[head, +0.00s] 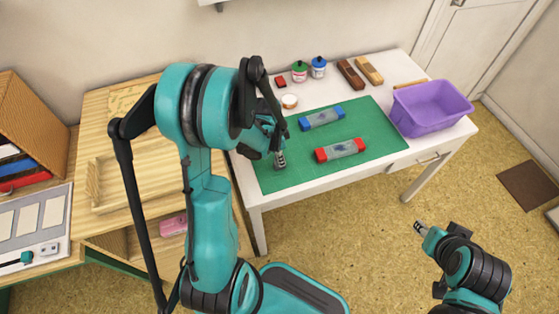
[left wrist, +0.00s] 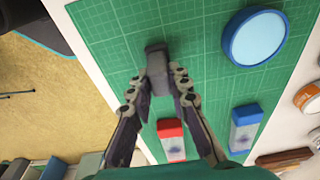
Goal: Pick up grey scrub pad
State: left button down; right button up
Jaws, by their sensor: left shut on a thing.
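The grey scrub pad (left wrist: 158,75) is a small dark grey block between the fingertips of my left gripper (left wrist: 160,84) in the left wrist view, over the green mat (left wrist: 115,35). My left gripper is shut on it. In the head view the left gripper (head: 280,158) is over the left part of the green mat (head: 385,120), and the pad is hard to make out there. I cannot tell whether the pad touches the mat. My right gripper (head: 421,228) is away from the table, over the floor at the lower right, its jaw state unclear.
A red-ended case (head: 340,150) and a blue-ended case (head: 321,117) lie on the mat. A round blue-rimmed item (left wrist: 256,38) shows in the left wrist view. A purple bin (head: 430,106) stands on the right of the white table. Bottles (head: 318,68) and wooden blocks (head: 369,70) line the back.

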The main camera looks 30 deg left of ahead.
pick_arm(q)
jog(key=shift+r, duration=0.1)
notch_tip(320, 180, up, 4)
jog(key=shift+f+p, duration=0.1)
jog(key=shift+p, duration=0.95)
jog(key=s+d+r+p, duration=0.3)
jog(key=d+r, duration=0.4)
jog(key=d, duration=0.3)
jog(key=shift+s+d+p, duration=0.35)
jog(key=shift+s, duration=0.5)
pick_arm(e)
notch_tip(320, 180, up, 6)
jog(key=shift+f, duration=0.15)
